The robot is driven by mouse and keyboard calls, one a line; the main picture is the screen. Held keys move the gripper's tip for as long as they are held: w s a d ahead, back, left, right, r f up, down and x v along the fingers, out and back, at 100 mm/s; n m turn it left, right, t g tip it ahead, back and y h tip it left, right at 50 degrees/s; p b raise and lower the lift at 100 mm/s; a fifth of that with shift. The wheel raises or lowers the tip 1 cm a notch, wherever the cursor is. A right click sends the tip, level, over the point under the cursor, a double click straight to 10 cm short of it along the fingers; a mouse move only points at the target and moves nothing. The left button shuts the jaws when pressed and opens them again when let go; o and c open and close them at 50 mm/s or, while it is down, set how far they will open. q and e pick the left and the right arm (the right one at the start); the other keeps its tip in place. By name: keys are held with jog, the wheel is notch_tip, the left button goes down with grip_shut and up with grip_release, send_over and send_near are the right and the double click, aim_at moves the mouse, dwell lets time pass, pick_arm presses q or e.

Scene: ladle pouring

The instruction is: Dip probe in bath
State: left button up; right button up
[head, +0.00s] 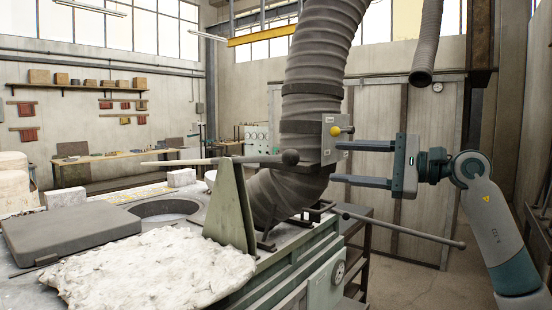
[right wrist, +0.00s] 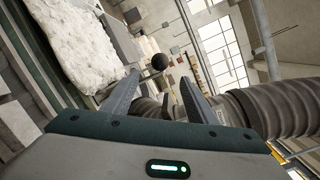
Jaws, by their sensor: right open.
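The probe (head: 230,160) is a thin rod with a pale tip at its left end and a dark ball at its right end. It lies nearly level across the top of a greenish stand (head: 232,210). The bath (head: 165,209) is a round opening in the furnace top, left of the stand and below the pale tip. My right gripper (head: 336,162) is open and empty, right of the ball and apart from it. In the right wrist view the ball (right wrist: 160,62) shows just beyond and between the open fingertips (right wrist: 160,80). My left gripper is out of view.
A dark slab lid (head: 75,230) lies left of the bath. A crusty white slab (head: 145,272) lies in front. A thick ribbed duct (head: 318,60) rises behind the stand. A second ball-ended bar (head: 400,228) sticks out to the right, below my right gripper.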

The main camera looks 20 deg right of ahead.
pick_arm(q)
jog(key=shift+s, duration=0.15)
pick_arm(e)
jog(key=shift+w+a, duration=0.1)
jog(key=p, duration=0.4)
send_near(276, 157)
jog(key=p+x, duration=0.3)
jog(key=x, duration=0.6)
jog(key=shift+a+r, duration=0.1)
jog(key=shift+a, duration=0.05)
jog(key=shift+w+a+p, duration=0.15)
jog(key=shift+a+p, duration=0.2)
jog(key=shift+p, duration=0.05)
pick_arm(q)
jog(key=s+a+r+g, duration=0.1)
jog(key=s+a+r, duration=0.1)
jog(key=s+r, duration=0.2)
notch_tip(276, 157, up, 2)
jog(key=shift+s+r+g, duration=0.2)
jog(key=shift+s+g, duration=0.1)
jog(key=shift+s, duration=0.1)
pick_arm(e)
jog(key=shift+c, duration=0.3)
